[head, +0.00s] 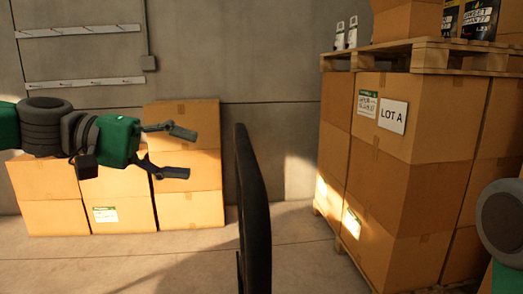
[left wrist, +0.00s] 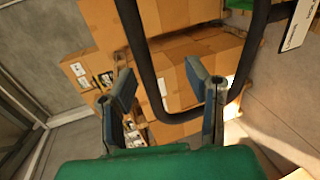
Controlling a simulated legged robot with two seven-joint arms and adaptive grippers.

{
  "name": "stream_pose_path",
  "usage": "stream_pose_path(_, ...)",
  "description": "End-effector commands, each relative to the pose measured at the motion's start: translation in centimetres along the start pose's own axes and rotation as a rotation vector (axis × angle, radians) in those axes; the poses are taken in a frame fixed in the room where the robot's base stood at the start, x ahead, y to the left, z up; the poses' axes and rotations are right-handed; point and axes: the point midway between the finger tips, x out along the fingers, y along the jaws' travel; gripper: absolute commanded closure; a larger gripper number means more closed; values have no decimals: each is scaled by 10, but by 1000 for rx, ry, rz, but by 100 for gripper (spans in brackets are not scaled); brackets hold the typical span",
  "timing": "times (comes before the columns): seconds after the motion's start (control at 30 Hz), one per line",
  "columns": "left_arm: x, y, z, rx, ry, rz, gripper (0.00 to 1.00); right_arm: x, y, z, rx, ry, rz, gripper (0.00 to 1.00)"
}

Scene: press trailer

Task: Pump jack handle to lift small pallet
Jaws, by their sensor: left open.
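A black jack handle (head: 253,205) stands upright in the lower middle of the head view; its lower end is cut off. My left gripper (head: 184,152) is open and empty, to the left of the handle, its fingers pointing right. In the left wrist view the handle shows as a black loop (left wrist: 152,85) in front of my open left gripper (left wrist: 163,85). I cannot tell whether they touch; the head view shows a gap. A low pallet (head: 350,257) shows partly under the tall box stack at right. My right gripper is out of view.
Tall stacked boxes (head: 410,158) at right carry an upper wooden pallet (head: 430,57) with cans and bottles. Lower stacked boxes (head: 188,165) stand against the wall behind my left gripper. Floor (head: 190,262) is clear left of the handle.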

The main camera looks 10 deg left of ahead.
Motion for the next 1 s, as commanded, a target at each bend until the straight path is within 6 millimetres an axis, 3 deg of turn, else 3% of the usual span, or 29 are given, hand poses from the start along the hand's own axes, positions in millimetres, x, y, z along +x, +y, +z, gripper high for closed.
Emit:
stream_pose_path(0.03, -16, 14, -1, 9, -2, 37, 56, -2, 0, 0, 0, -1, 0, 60)
stream_pose_path(0.1, -28, 22, -1, 17, -10, 63, 56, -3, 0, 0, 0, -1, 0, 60)
stream_pose_path(0.27, -27, 21, -3, 17, -17, 78, 56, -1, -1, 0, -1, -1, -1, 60)
stream_pose_path(0.37, -8, 22, -2, 17, -19, 73, 56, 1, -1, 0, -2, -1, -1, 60)
stream_pose_path(0.7, 84, 34, 7, 22, -19, 54, 56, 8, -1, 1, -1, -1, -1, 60)
stream_pose_path(0.8, 97, 34, 7, 23, -18, 57, 56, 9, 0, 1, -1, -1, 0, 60)
stream_pose_path(1.0, 101, 32, 1, 18, -14, 72, 56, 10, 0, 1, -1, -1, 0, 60)
